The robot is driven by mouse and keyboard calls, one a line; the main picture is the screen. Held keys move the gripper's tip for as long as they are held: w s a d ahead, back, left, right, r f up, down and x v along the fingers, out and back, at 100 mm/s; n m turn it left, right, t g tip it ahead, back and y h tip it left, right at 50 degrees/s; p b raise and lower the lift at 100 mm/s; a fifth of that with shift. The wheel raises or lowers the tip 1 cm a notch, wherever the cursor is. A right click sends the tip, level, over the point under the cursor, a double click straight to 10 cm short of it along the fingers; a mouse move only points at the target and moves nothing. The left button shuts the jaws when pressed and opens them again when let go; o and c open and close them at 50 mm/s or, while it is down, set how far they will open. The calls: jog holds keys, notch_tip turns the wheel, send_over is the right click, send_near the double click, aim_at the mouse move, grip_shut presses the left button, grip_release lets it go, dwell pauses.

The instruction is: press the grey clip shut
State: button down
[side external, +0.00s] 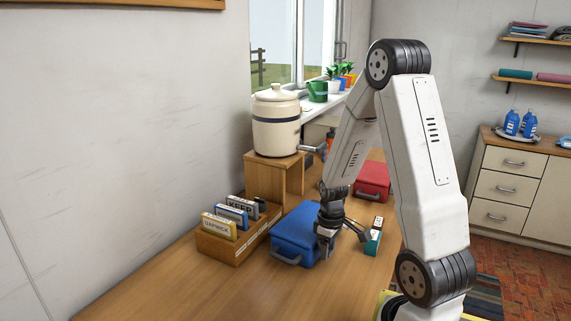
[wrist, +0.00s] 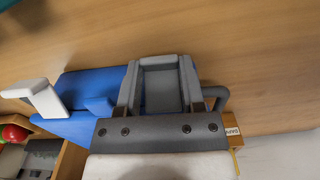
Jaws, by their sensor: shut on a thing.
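A closed blue tub (side external: 297,228) lies on the wooden table, with a grey handle (side external: 286,258) at its near end. My gripper (side external: 328,243) is low at the tub's right side. In the wrist view the fingers of my gripper (wrist: 160,70) are shut, with a grey piece (wrist: 162,92) between them that appears to be the grey clip. My gripper hides part of the tub and the clip's seat, so I cannot tell how far the clip is down. A white clip (wrist: 38,93) stands tilted out from the tub's blue body (wrist: 85,88).
A wooden tray (side external: 222,248) of labelled cards stands left of the tub. A red case (side external: 372,181) lies behind, and a small teal object (side external: 373,243) lies to the right. A cream crock (side external: 276,122) stands on a wooden stand. The table's front left is clear.

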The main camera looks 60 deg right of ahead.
aim_at(331, 252)
jog(key=shift+w+f+t, duration=0.1)
jog(key=shift+t, duration=0.5)
jog(key=shift+c, duration=1)
grip_release()
jog(key=shift+s+r, duration=0.15)
jog(key=shift+r, duration=1.15)
jog(key=shift+s+r, duration=0.2)
jog(key=shift+r, duration=1.05)
jog(key=shift+s+r, duration=0.15)
jog(key=shift+r, duration=1.15)
